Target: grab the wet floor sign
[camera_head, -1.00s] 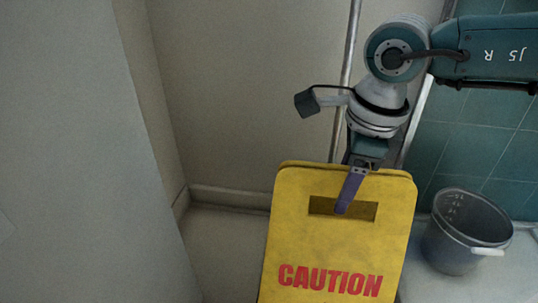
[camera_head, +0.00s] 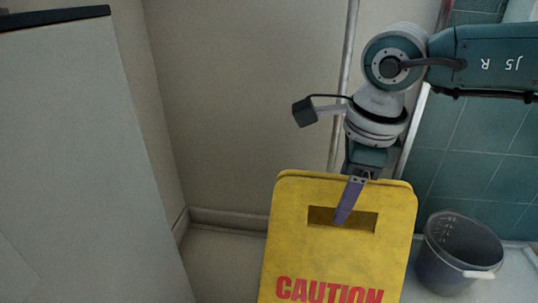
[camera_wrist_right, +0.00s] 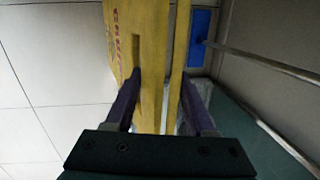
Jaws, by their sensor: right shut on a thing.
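The wet floor sign (camera_head: 310,250) is a yellow folding board with red CAUTION lettering and a handle slot near its top. It stands upright in the lower middle of the head view, its lower part cut off by the frame. My right gripper (camera_head: 348,202) is shut on its top edge, one finger in front at the slot. In the right wrist view the sign (camera_wrist_right: 150,60) shows edge-on as two panels between the fingers of my right gripper (camera_wrist_right: 160,105). My left gripper is not in view.
A dark grey bucket (camera_head: 460,252) stands on the floor right of the sign. A pale pole (camera_head: 347,80) leans behind it. A flat blue thing (camera_wrist_right: 203,40) lies by a pole in the right wrist view. A large grey panel (camera_head: 85,160) fills the left side.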

